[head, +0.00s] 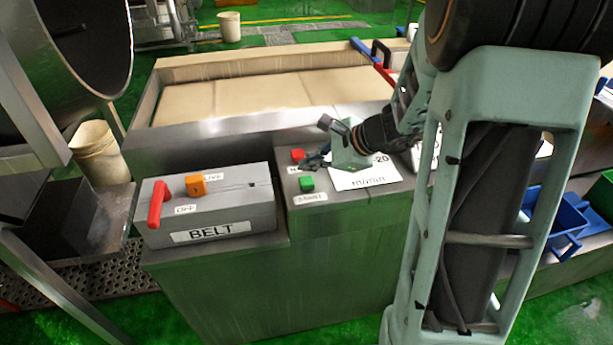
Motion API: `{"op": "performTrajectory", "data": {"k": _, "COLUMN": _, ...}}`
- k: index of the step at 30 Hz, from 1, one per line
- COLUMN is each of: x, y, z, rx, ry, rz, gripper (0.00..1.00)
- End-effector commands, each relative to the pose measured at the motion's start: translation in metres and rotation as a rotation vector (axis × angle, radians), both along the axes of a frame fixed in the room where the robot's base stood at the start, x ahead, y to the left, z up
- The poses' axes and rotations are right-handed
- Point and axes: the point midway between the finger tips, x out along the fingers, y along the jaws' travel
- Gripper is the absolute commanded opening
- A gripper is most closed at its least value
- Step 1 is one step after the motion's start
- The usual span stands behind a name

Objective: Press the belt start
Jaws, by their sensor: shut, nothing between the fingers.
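A green button (307,184) stands on the grey console top (335,205), with a small label in front that seems to read START. A red button (298,155) sits behind it, its label partly hidden. My gripper (314,161) is shut and empty. Its dark fingertips are just behind the green button and beside the red one; I cannot tell their exact height. To the left is a grey box marked BELT (212,230). It carries a red lever handle (157,204) near an OFF label and an orange block (195,185) near a LIVE label.
A white sheet (366,178) with print lies on the console, partly under my gripper. A tan belt bed (255,98) with a metal front wall (220,132) runs behind. A large drum (90,40) stands at left. Blue bins (556,215) are at right.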

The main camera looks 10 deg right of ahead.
Motion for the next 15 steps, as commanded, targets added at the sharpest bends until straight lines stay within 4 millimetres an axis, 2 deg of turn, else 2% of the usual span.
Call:
{"op": "performTrajectory", "data": {"k": 1, "x": 0.0, "y": 0.0, "z": 0.01, "rx": 0.0, "ry": -0.001, "rz": 0.0, "gripper": 0.0}}
{"op": "performTrajectory", "data": {"k": 7, "x": 0.0, "y": 0.0, "z": 0.03, "rx": -0.001, "ry": -0.001, "rz": 0.001, "gripper": 0.0}}
{"op": "performTrajectory", "data": {"k": 15, "x": 0.0, "y": 0.0, "z": 0.032, "rx": -0.001, "ry": 0.0, "rz": 0.001, "gripper": 0.0}}
